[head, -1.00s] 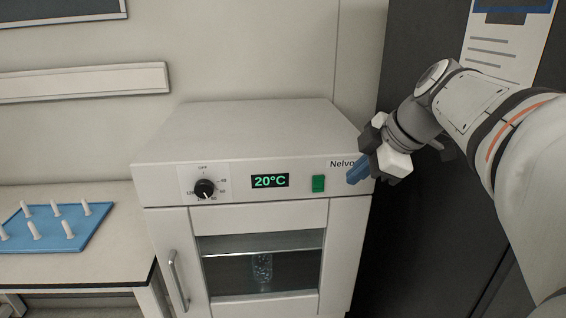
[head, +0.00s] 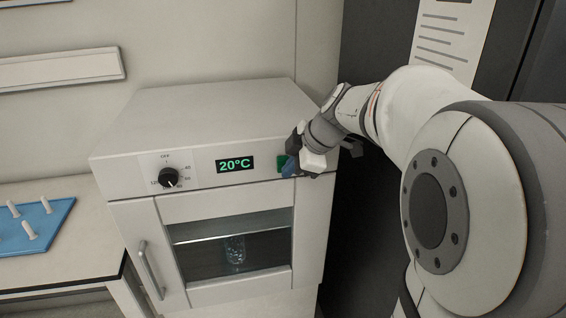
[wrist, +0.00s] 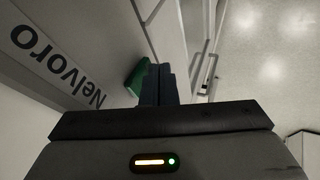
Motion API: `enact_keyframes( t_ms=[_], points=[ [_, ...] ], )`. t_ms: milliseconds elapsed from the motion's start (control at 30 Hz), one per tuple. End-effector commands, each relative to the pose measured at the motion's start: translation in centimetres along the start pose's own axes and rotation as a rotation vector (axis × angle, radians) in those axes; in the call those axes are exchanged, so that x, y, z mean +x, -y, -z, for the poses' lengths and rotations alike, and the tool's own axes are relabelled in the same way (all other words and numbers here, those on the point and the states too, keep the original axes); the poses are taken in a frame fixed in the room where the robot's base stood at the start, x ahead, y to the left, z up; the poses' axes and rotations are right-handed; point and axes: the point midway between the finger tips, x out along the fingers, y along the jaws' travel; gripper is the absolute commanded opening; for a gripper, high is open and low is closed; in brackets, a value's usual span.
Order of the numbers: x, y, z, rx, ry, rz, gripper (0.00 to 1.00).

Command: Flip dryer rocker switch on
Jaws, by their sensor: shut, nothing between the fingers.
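The white dryer (head: 205,125) stands against the wall with a black dial (head: 168,178) and a display (head: 235,164) reading 20°C. Its green rocker switch (head: 282,160) is at the right of the front panel, partly covered by my gripper in the head view. My gripper (head: 289,170) is shut and empty, its blue fingertips at the switch. In the wrist view the green switch (wrist: 136,78) is just left of my closed fingers (wrist: 157,78). I cannot tell whether they touch it.
A glass vessel (head: 235,250) stands inside behind the dryer's window. The door handle (head: 151,270) is at the left. A blue peg rack (head: 40,240) lies on the bench to the left. A dark cabinet (head: 375,60) stands to the right.

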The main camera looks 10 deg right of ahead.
Motion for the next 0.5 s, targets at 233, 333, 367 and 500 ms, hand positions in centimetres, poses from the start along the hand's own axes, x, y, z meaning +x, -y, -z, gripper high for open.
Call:
enact_keyframes(
  t_ms=[233,333,367,500],
  points=[
    [0.02,0.02,0.02,-0.001,0.0,0.0,0.0],
    [0.27,0.07,-0.08,-0.004,-0.002,-0.007,0.0],
    [0.39,0.08,-0.14,-0.005,-0.003,-0.011,0.0],
    [0.93,0.04,-0.34,-0.018,-0.009,-0.043,0.0]
  ],
)
